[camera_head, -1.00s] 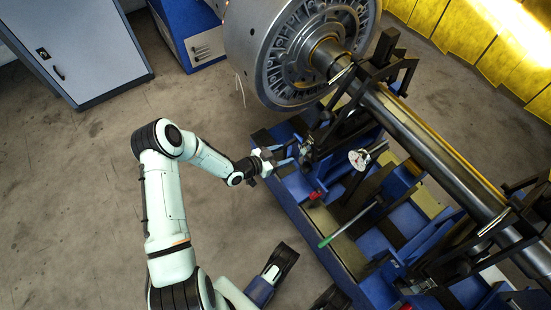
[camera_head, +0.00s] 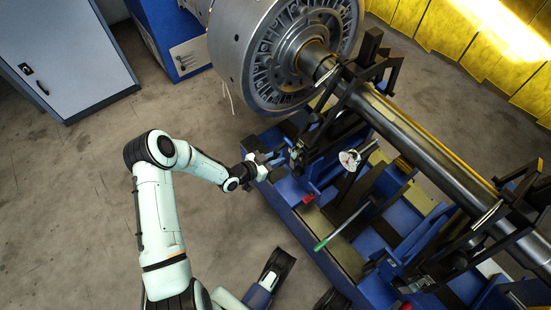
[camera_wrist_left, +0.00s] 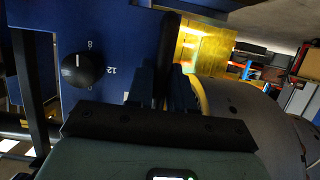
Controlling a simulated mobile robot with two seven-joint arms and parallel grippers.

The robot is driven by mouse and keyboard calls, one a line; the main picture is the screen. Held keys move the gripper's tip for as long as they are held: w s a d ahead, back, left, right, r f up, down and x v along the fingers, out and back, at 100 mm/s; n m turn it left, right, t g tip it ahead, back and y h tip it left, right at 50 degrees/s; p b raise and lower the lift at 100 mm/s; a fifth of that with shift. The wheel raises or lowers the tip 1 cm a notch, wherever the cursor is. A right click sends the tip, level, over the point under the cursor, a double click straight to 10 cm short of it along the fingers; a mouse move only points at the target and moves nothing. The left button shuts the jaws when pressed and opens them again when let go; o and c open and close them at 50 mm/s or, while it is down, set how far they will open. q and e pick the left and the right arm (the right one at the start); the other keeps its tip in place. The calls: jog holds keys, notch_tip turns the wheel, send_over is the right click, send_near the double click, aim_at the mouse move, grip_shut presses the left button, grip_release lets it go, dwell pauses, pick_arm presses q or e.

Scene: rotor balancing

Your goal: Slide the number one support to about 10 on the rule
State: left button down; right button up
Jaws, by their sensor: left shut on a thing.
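My left gripper (camera_head: 276,157) is at the left side of the blue balancing machine, beside the lower part of the support (camera_head: 372,50) nearest the rotor. In the left wrist view its blue-grey fingers (camera_wrist_left: 163,88) are shut on a dark bar (camera_wrist_left: 168,45) in front of a blue panel (camera_wrist_left: 105,35). A black knob (camera_wrist_left: 82,70) with white figures, one reading 12, is on that panel. This dark support stands under the shaft. A second support (camera_head: 520,190) stands at the right. I cannot read support numbers or make out the rule. My right gripper is not identifiable.
A large grey rotor (camera_head: 235,50) with a long shaft (camera_head: 430,140) lies across the machine. A dial gauge (camera_head: 350,159) and a green-handled lever (camera_head: 325,242) stick up over the blue bed (camera_head: 290,205). A grey cabinet (camera_head: 70,60) stands left. Floor (camera_head: 80,200) is clear at left.

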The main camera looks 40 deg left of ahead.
pick_arm(q)
jog(key=shift+w+a+r, duration=0.1)
jog(key=shift+w+a, duration=0.2)
jog(key=shift+a, duration=0.7)
jog(key=shift+w+a, duration=0.25)
jog(key=shift+a, duration=0.75)
dwell(0.5)
jog(key=c, duration=0.8)
grip_release()
jog(key=shift+o, duration=0.2)
jog(key=shift+d, duration=0.15)
jog(key=shift+s, duration=0.1)
jog(key=s+a+p, duration=0.1)
jog(key=s+p, duration=0.2)
jog(key=s, duration=0.3)
jog(key=shift+s+a, duration=0.35)
jog(key=shift+a, duration=0.05)
